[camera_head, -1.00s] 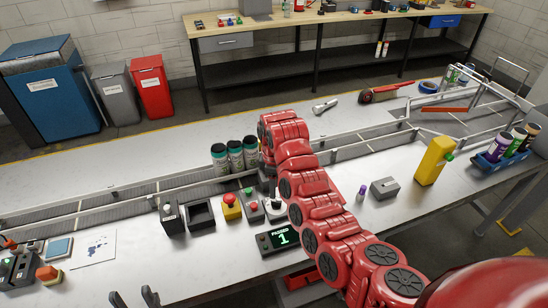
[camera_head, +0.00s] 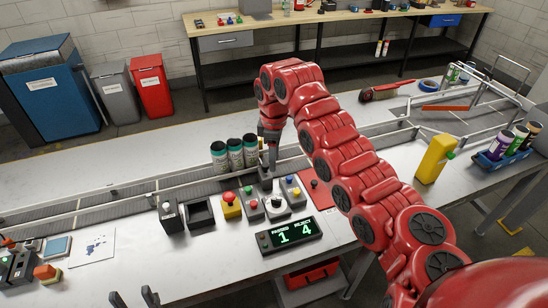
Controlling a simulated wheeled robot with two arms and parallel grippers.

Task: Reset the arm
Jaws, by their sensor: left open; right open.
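My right arm comes in from the lower right, bent over the bench, and its wrist points down. My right gripper (camera_head: 268,160) is over the conveyor, just right of three dark cans with teal tops (camera_head: 236,156) and behind the button boxes. Its jaws are open, though the fingers are small and hard to make out, and no can is seen between them. My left gripper (camera_head: 134,299) shows only as two dark fingertips at the bottom edge, apart, with nothing between them.
A row of button boxes (camera_head: 231,208) stands before the conveyor (camera_head: 120,200). A display (camera_head: 290,236) reads passed 1, reject 4. A red panel (camera_head: 316,192) lies beside my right arm. A yellow bottle (camera_head: 433,160) and a blue tray (camera_head: 485,161) stand at the right.

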